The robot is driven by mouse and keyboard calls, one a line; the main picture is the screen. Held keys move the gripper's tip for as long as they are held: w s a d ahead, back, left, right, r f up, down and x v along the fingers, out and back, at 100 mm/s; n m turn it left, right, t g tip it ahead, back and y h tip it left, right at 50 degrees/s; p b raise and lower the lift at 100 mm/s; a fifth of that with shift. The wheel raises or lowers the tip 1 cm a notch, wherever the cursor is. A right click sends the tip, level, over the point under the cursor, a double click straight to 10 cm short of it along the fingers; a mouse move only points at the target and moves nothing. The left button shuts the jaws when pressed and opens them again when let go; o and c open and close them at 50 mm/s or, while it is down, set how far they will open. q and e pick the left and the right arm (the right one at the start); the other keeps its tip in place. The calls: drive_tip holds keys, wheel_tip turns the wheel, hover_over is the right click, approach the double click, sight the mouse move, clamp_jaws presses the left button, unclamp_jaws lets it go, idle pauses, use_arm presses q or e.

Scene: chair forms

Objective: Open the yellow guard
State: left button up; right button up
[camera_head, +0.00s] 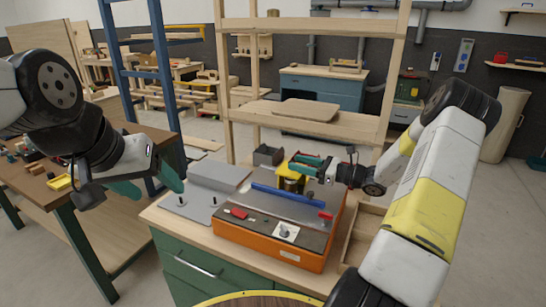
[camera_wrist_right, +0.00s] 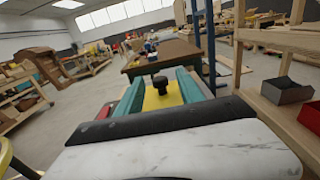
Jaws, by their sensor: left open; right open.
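The yellow guard (camera_head: 283,171) stands on the orange-sided machine (camera_head: 268,249) on the green workbench. In the right wrist view, the yellow guard (camera_wrist_right: 166,98) shows a black knob (camera_wrist_right: 160,84) on top. My left gripper (camera_head: 149,184) is open and empty, left of the workbench.
A wooden shelf frame (camera_head: 310,122) rises behind the workbench. A wooden table (camera_head: 75,205) stands at left.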

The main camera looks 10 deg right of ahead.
sight(284, 167)
drive_tip(key=x, duration=0.6)
clamp_jaws()
idle(1.3)
